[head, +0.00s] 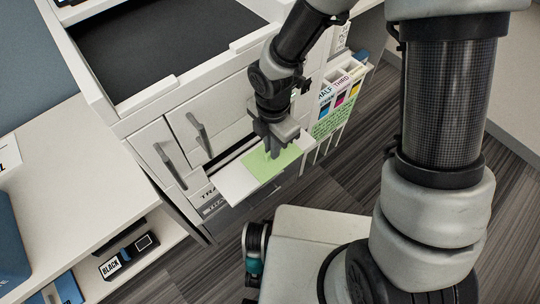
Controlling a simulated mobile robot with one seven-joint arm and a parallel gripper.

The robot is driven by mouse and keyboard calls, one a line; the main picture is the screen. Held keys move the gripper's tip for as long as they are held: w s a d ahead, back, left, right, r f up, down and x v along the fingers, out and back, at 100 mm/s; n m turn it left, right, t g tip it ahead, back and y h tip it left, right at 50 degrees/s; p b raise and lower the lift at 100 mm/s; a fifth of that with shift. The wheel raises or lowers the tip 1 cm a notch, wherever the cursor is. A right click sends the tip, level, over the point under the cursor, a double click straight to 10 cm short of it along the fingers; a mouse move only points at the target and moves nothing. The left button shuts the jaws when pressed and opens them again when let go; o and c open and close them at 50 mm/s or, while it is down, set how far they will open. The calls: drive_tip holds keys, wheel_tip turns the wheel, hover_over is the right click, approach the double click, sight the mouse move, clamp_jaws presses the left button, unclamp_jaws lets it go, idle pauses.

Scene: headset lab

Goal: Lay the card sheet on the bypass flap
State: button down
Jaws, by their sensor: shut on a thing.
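The green card sheet (262,172) is in my gripper (272,152), at the front of the white machine. My gripper points down and is shut on the sheet, and the fingers cover part of it. The white bypass flap (231,185) sticks out from the machine's front, below a dark slot. The sheet is over the right part of the flap and looks roughly flat. I cannot tell whether it touches the flap or hangs just above it.
Cabinet doors with grey handles (199,134) are left of the flap. A rack (338,108) with labelled, coloured cards stands close on the right. A white counter (75,190) with a shelf below is at left. Dark striped floor (345,180) lies in front.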

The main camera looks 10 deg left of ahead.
drive_tip(key=shift+f+b, duration=0.55)
drive_tip(key=shift+f, duration=1.85)
drive_tip(key=shift+f+b, duration=0.35)
drive_tip(key=shift+f, duration=0.1)
drive_tip(key=c, duration=1.9)
unclamp_jaws()
drive_tip(key=shift+o, duration=0.2)
wheel_tip(320, 180, up, 13)
drive_tip(key=p, duration=0.4)
